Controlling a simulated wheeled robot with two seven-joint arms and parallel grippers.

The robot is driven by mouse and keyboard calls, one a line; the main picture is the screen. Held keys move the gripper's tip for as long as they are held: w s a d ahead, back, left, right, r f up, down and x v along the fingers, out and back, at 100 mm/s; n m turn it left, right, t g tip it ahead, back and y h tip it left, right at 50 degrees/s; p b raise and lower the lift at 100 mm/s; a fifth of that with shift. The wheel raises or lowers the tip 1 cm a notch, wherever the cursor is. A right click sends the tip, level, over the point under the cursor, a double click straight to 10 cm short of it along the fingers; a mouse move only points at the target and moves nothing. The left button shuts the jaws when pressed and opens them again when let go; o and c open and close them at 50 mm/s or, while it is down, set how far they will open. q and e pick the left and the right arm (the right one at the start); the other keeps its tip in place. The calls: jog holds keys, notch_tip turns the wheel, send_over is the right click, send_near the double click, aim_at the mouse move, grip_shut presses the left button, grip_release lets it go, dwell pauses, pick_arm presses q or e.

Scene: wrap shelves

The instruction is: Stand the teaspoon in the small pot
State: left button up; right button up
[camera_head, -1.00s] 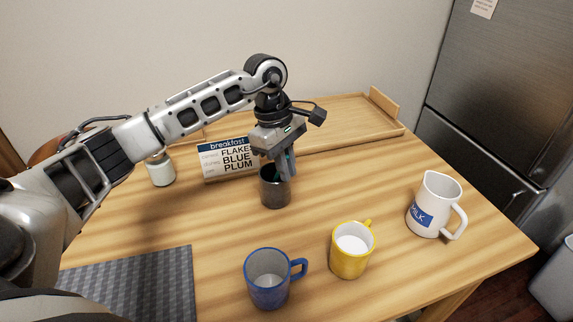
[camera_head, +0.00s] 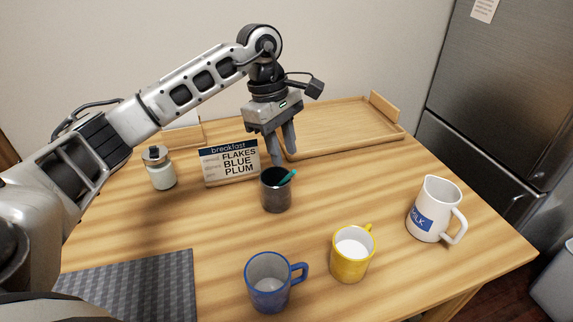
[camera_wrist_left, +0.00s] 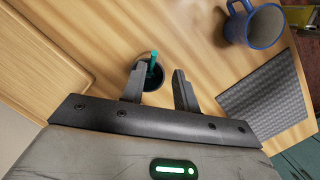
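The small pot (camera_head: 276,194) is a dark grey cylinder standing upright on the wooden table. The teaspoon (camera_head: 287,178) has a teal handle and leans inside the pot, its end sticking out above the rim to the right. Its lower part is hidden in the pot. My left gripper (camera_head: 281,159) is above and just behind the pot, fingers pointing down, open and empty. In the left wrist view the teal handle (camera_wrist_left: 152,66) and the pot (camera_wrist_left: 155,82) show just beyond the parted fingers (camera_wrist_left: 157,85). My right gripper is not in view.
A breakfast sign (camera_head: 230,163) and a white jar (camera_head: 159,168) stand to the left of the pot. A blue mug (camera_head: 268,284), a yellow mug (camera_head: 350,262) and a milk jug (camera_head: 432,210) stand nearer or right. A wooden tray (camera_head: 345,124) lies behind; a grey mat (camera_head: 135,285) lies front left.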

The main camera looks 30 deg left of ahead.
pick_arm(q)
jog(key=v, duration=0.7)
dwell(0.4)
